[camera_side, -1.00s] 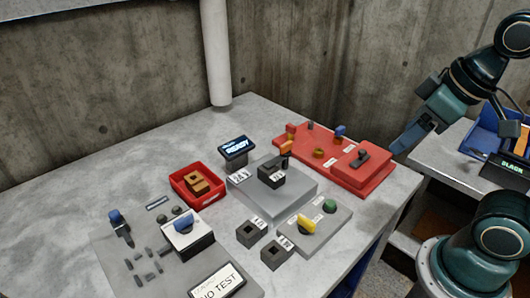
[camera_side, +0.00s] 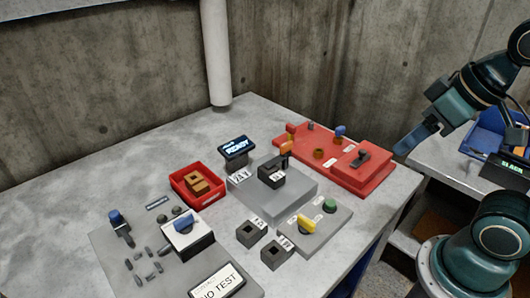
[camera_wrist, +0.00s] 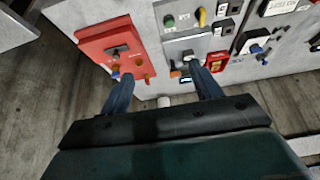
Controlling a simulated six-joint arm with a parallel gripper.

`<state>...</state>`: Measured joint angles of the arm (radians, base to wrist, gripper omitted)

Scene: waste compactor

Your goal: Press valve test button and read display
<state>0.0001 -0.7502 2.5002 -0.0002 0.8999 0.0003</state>
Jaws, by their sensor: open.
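A dark display reading READY (camera_side: 236,146) stands at the back of the table; it is small in the wrist view (camera_wrist: 186,80). A display reading NO TEST (camera_side: 217,284) lies at the front, its upper line too small to read. A grey panel (camera_side: 337,224) carries a green button (camera_side: 330,205) and a yellow lever (camera_side: 306,223). A blue knob (camera_side: 183,225) sits on a white-topped box. I cannot tell which control is the valve test button. My gripper (camera_wrist: 160,68) is open and empty; in the side view it (camera_side: 405,147) hangs right of the red panel, apart from everything.
The red panel (camera_side: 376,178) with small upright parts lies nearest my gripper. A red tray (camera_side: 205,201) holds an orange-brown block. Dark square blocks (camera_side: 252,233) stand at the front. A concrete wall and white pipe (camera_side: 216,55) bound the back.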

